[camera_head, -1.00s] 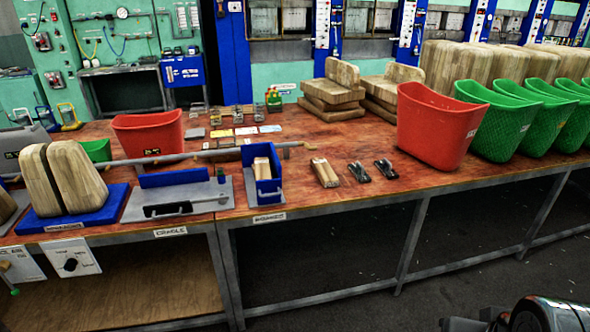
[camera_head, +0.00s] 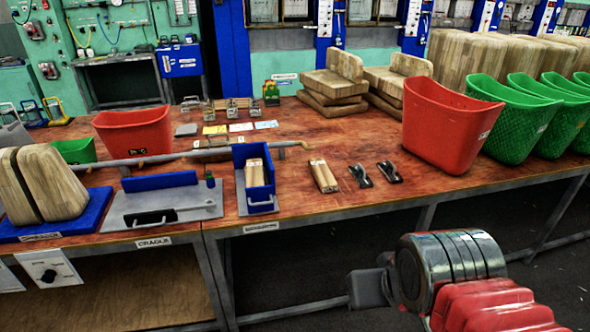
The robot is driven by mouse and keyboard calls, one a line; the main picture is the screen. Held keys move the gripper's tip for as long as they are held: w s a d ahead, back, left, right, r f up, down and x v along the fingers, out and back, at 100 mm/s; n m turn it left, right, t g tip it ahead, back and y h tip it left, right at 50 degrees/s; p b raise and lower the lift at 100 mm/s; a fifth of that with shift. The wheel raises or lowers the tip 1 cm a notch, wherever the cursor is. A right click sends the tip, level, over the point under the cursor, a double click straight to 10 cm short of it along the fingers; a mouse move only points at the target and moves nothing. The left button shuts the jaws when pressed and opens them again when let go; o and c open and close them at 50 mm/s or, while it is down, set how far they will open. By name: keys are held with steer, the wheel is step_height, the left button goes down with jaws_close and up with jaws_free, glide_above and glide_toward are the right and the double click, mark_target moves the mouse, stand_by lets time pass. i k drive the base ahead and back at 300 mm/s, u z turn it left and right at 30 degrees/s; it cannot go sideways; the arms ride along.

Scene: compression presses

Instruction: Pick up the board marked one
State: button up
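No mark "one" can be read on any board, so I cannot tell which board is meant. A stack of wooden boards (camera_head: 331,88) lies near the back of the table, with one board standing upright on it. A second such stack (camera_head: 390,82) is to its right. Two rounded wooden boards (camera_head: 45,185) stand upright on a blue base at the left. Small wooden pieces lie in a blue holder (camera_head: 258,195), and more (camera_head: 323,176) lie on the tabletop. My arm is at the lower right, off the table; I cannot make out its fingers.
A red bin (camera_head: 440,125) and several green bins (camera_head: 515,120) stand at the right. Another red bin (camera_head: 135,133) is at the left. A metal rod (camera_head: 190,154) crosses the left part of the table (camera_head: 300,225). Two black clips lie near the front edge.

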mark_target(326, 182)
steer(key=u, duration=0.5)
steer(key=i, duration=1.4)
steer(key=u, duration=0.35)
